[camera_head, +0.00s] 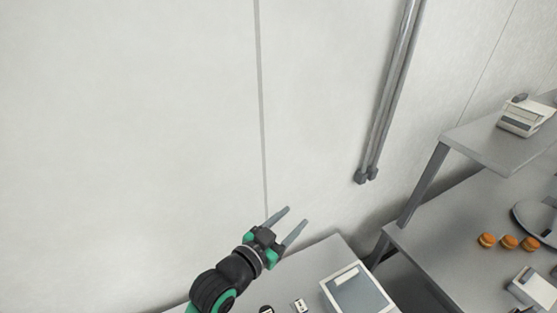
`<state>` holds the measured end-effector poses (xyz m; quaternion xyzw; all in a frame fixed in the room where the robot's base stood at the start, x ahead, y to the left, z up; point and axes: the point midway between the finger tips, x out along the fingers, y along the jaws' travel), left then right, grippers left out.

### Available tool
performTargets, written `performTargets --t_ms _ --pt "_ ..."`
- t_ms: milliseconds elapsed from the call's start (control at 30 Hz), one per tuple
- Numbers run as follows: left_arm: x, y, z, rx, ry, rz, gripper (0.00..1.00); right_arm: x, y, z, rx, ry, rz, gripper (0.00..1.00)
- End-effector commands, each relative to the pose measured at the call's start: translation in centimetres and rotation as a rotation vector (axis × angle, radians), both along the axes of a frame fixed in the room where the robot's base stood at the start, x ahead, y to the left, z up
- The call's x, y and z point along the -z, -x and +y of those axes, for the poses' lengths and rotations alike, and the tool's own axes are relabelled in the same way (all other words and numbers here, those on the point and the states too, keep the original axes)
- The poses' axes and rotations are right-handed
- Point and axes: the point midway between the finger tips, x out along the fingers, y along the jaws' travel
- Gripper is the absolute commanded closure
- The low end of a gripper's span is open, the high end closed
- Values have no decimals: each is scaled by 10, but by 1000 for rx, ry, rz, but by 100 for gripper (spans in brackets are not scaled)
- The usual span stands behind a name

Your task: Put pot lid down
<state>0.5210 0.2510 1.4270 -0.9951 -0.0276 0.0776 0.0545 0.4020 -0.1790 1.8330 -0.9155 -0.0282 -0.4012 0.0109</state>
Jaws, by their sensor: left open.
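My left gripper (291,226) is open, with two grey fingers apart and nothing between them. It is raised in front of the pale wall, above the far edge of a grey table (318,258). No pot lid can be made out for certain. A round grey thing (531,222) is cut off by the right edge, and I cannot tell whether it is a lid or something else. My right gripper does not show.
A tablet-like device (357,293) and small items lie on the near table. At right, a grey bench (447,232) holds three orange-brown round items (509,242) and a white device (537,287). A raised shelf (492,146) carries a scale-like device (525,117). Pipes (388,95) run down the wall.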

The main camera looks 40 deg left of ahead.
Motion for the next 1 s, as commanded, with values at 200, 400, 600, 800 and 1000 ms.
performTargets --t_ms 200,400,600,800,1000 --pt "-254 23 -45 78 36 -558 46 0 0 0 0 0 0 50" --pt "-384 100 -69 141 93 -907 46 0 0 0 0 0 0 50" --pt "-409 122 -72 157 110 -985 46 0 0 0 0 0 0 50" --pt "-407 120 -72 156 109 -981 46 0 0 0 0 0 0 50" --pt "-407 120 -72 156 108 -979 46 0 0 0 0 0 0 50"
